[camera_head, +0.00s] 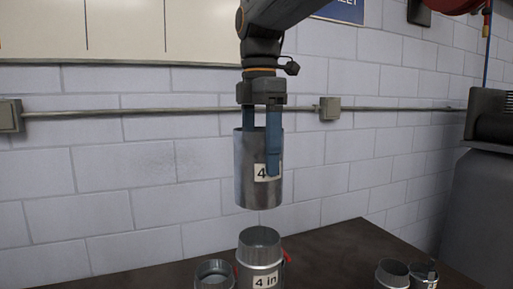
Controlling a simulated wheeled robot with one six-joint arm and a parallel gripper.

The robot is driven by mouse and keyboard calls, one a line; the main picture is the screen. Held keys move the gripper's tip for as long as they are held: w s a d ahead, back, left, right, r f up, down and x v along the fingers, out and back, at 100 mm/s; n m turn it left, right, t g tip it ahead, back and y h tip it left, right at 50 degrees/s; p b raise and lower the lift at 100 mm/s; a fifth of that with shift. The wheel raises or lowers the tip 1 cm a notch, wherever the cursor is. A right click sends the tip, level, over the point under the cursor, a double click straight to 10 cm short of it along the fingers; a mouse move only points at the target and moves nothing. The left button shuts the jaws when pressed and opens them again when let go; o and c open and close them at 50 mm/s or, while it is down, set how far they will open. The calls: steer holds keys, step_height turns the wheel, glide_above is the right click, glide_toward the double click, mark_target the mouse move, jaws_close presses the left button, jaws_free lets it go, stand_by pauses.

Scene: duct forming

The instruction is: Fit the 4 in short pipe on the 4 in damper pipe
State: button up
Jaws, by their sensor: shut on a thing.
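My gripper (261,150) points down and is shut on the wall of the 4 in short pipe (247,185), a grey metal tube with a white "4" label partly hidden by a blue finger. One finger is inside the rim and one is outside. The pipe hangs upright in the air. The 4 in damper pipe (260,255) stands upright on the table just below it, with a white "4 in" label and a red part at its sides. A clear gap separates the two pipes, and they look roughly in line in this view.
A smaller metal pipe (214,272) stands close to the left of the damper pipe. Two small metal pieces (393,272) (423,273) stand at the right. The dark table (335,245) is bare between them. A block wall with a conduit (170,111) is behind.

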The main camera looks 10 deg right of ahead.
steer(key=shift+w, duration=0.15)
steer(key=shift+f+b, duration=3.05)
steer(key=shift+b, duration=0.15)
steer(key=shift+f+b, duration=1.5)
steer(key=shift+f, duration=1.25)
steer(key=shift+f, duration=0.65)
steer(key=o, duration=1.2)
steer(key=shift+r+b, duration=0.9)
steer(key=shift+r, duration=3.05)
steer(key=shift+r, duration=0.1)
